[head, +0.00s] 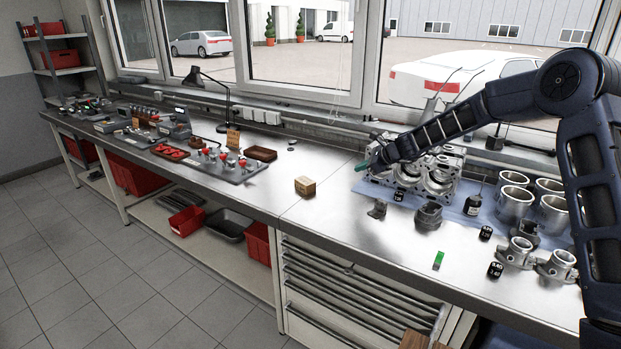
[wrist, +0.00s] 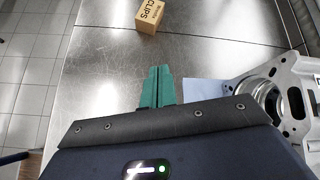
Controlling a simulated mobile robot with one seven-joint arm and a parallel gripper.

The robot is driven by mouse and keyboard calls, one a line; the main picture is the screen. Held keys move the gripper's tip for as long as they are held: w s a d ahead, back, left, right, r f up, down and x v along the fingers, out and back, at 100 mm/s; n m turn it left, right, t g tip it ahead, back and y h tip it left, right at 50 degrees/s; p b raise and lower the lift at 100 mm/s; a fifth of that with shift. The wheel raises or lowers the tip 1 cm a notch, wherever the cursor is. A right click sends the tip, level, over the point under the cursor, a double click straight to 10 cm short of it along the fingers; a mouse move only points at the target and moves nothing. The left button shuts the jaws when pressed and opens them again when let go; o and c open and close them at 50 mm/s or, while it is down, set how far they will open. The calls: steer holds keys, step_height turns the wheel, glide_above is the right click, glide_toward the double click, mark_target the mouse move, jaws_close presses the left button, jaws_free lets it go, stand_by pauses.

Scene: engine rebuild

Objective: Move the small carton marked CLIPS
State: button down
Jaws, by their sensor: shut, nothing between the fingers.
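The small tan carton (head: 305,186) sits on the metal workbench near its front edge, left of the engine block. In the wrist view the carton (wrist: 150,15) is at the top, with CLIPS readable on one face. My gripper (head: 362,167) is over the bench beside the left end of the engine block, to the right of the carton. In the wrist view the green fingers of my gripper (wrist: 158,72) are together, empty, and point toward the carton with a gap of bare bench between. Nothing hides the carton.
The engine block (head: 425,172) stands on a blue mat (head: 462,212), with metal cylinders (head: 515,197) at its right. A green block (head: 438,259) and small dark parts lie near the front. A tray with red-topped parts (head: 235,170) lies left. Bench around the carton is clear.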

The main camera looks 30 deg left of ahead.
mark_target(306, 181)
steer(key=a+f+m, duration=0.1)
steer(key=a+f, duration=0.2)
steer(key=s+a+f+m, duration=0.1)
steer(key=a+f, duration=0.1)
steer(key=a, duration=0.1)
steer(key=s+a+f+m, duration=0.1)
steer(key=a+f, duration=0.2)
steer(key=shift+a+f+m+g+y, duration=0.3)
steer(key=shift+f, duration=0.05)
steer(key=a, duration=1.2)
steer(key=shift+s, duration=0.1)
steer(key=shift+d+f, duration=0.1)
steer(key=shift+f, duration=0.65)
steer(key=shift+f, duration=0.15)
